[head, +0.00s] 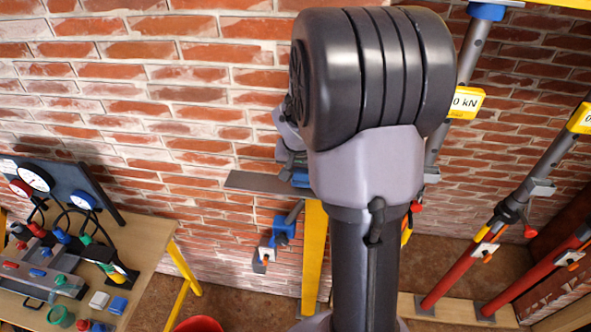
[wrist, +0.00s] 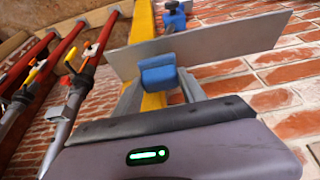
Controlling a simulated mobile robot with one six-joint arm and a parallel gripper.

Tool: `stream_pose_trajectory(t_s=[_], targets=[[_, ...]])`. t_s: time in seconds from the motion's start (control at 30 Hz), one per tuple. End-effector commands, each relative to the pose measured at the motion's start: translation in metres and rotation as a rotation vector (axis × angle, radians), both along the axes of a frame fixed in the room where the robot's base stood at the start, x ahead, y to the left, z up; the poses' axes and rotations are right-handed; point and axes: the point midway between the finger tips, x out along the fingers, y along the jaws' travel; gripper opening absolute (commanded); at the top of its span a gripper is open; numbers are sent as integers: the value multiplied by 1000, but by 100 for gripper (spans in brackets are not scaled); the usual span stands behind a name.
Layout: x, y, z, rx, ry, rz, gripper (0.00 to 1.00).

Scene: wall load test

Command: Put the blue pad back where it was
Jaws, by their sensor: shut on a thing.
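The blue pad (wrist: 158,77) is between the fingers of my gripper (wrist: 160,92) in the wrist view, and the gripper is shut on it. The pad lies in front of a flat grey plate (wrist: 225,42); I cannot tell whether they touch. In the head view the blue pad (head: 300,178) shows as a small patch beside the grey plate (head: 255,182). My gripper (head: 290,160) is mostly hidden there behind my arm. A yellow post (head: 314,250) stands below the plate.
A blue clamp (head: 284,230) is beside the post. Red and grey props (head: 465,265) lean at the right. A wooden table (head: 150,235) at the left carries gauges, hoses, a white block (head: 98,300) and a blue block (head: 118,305). A brick wall (head: 190,100) stands behind.

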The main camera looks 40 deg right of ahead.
Motion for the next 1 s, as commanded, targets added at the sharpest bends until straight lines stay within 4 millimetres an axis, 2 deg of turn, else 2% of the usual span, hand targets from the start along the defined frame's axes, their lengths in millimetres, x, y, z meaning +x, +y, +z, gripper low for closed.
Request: stream_pose_trajectory(t_s=[0.03, 0.1, 0.47, 0.5, 0.57, 0.87, 1.0], targets=[[-1, 0, -11, 2, 3, 0, 16], [-1, 0, -19, 2, 1, 0, 16], [-1, 0, -24, 1, -1, -1, 16], [-1, 0, -22, 2, 0, -1, 56], [-1, 0, -22, 2, 0, -1, 68], [-1, 0, -21, 2, 0, -1, 70], [-3, 3, -9, 0, -3, -1, 70]])
